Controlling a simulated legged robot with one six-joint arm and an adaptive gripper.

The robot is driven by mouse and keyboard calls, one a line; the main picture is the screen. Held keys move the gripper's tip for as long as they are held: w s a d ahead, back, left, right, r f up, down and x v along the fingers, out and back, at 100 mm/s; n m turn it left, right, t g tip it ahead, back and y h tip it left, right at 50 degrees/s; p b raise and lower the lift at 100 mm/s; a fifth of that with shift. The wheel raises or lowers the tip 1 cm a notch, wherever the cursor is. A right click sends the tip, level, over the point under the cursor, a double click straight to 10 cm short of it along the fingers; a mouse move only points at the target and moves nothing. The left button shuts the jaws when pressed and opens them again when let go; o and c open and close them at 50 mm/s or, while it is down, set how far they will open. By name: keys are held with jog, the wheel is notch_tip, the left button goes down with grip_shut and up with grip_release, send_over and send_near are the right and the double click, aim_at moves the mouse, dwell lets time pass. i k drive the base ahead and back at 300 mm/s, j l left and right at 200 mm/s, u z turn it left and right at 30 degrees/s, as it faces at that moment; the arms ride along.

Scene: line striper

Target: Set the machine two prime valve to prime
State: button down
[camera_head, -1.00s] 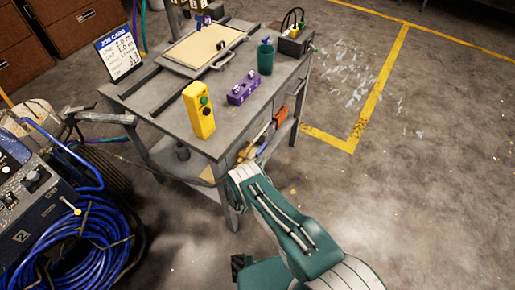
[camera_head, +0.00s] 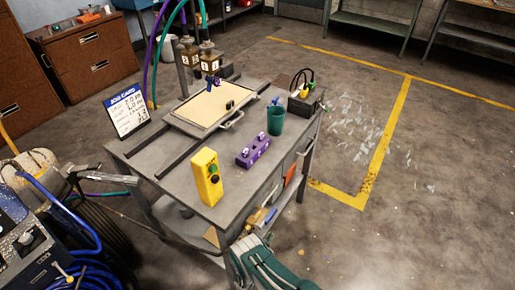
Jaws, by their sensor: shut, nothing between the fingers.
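The machine (camera_head: 12,262) stands at the lower left, partly cut off by the picture edge. Its dark front panel carries a black round knob (camera_head: 27,239). A small lever with a yellow tip (camera_head: 68,279) sticks out low on the panel, near the bottom edge; I take it for the prime valve, but its set position cannot be told. The number on the panel is out of view now. My teal arm (camera_head: 268,272) shows at the bottom middle, right of the machine. My gripper is not in view.
A grey cart (camera_head: 178,203) stands right of the machine, with a yellow button box (camera_head: 207,178), a purple block (camera_head: 253,151) and a green cup (camera_head: 275,122) on it. A job card (camera_head: 126,112) stands behind. Blue hose (camera_head: 85,262) hangs by the machine. Floor at right is clear.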

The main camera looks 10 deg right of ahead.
aim_at(274, 211)
jog(key=k+j, duration=0.75)
jog(key=j, duration=0.25)
